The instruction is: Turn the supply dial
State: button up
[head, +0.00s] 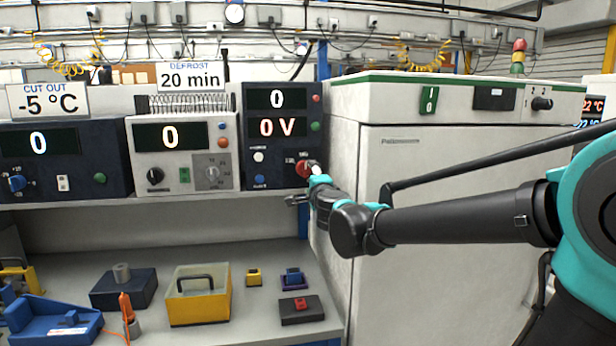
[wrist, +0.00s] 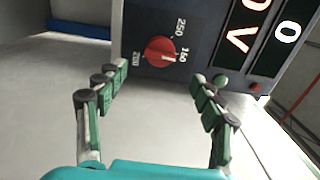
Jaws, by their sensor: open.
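The supply dial is a round red knob on the dark supply unit (head: 283,100). In the wrist view the dial (wrist: 159,51) shows whole, with a pale pointer mark toward the number on its right and printed numbers around it. In the head view the dial (head: 302,168) is partly hidden behind my gripper (head: 305,186). In the wrist view my gripper (wrist: 158,77) is open, one finger on each side below the dial. Nothing is between the fingers, and they look apart from the dial. The unit's screens read 0 and 0 V.
A white cabinet (head: 440,180) stands right of the supply unit, behind my arm. A white unit (head: 182,150) with other knobs stands to its left. The lower bench (head: 262,310) holds a yellow box (head: 198,310) and several small blocks.

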jog(key=shift+v, duration=1)
